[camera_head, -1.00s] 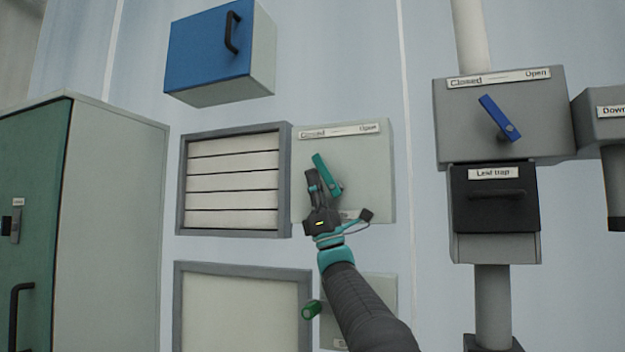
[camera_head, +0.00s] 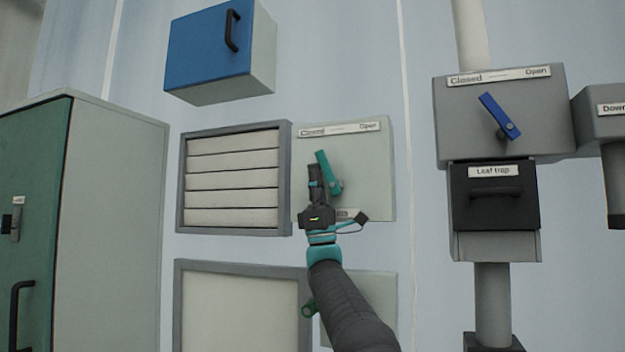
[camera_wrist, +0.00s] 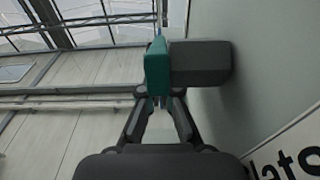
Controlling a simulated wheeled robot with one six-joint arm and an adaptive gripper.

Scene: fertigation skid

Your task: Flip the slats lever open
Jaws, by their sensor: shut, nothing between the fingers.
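The slats lever (camera_head: 327,170) is a teal handle on a pale plate (camera_head: 370,175) with "Closed" at its upper left and "Open" at its upper right. The lever tilts up and to the left, toward the Closed side. My gripper (camera_head: 315,172) is shut and empty, just left of the lever and close against it. In the wrist view the teal lever (camera_wrist: 156,68) stands right in front of my fingertips (camera_wrist: 158,100); I cannot tell whether they touch. The slats (camera_head: 233,180) in the grey frame left of the plate look closed.
A blue box (camera_head: 208,55) hangs above the slats. A second framed panel (camera_head: 240,310) and a green knob (camera_head: 308,310) are below. To the right are a blue lever (camera_head: 499,116) and the leaf trap box (camera_head: 495,205). Wall between is free.

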